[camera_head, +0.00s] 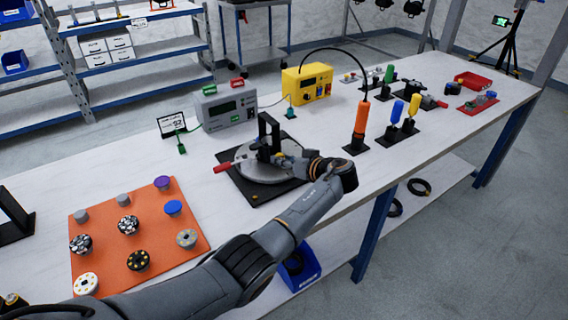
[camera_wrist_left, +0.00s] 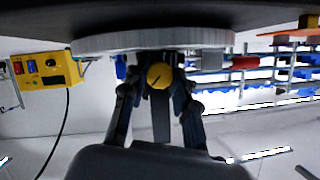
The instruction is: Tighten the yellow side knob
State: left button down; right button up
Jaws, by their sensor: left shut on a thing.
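The yellow side knob (camera_wrist_left: 159,76) shows in the left wrist view as a round knob with a dark line on its face. It sits at the edge of a grey metal disc (camera_wrist_left: 215,40). My left gripper (camera_head: 285,162) has its two fingers on either side of the knob and is shut on it. In the head view the disc (camera_head: 262,173) lies on a black base plate (camera_head: 253,195) with a black upright and a red handle (camera_head: 222,167). The gripper largely hides the knob there. My right gripper is not in view.
An orange mat (camera_head: 150,228) with several round parts lies to the left. Behind the disc stand a grey-green box (camera_head: 228,107) and a yellow box (camera_head: 307,84). An orange-handled tool (camera_head: 360,122) and blue and yellow-handled tools stand to the right.

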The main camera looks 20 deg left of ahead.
pick_arm(q)
jog(key=shift+r, duration=0.1)
jog(key=c, duration=1)
grip_release()
jog(key=v, duration=0.7)
jog(key=shift+s+d, duration=0.1)
jog(key=shift+d, duration=0.05)
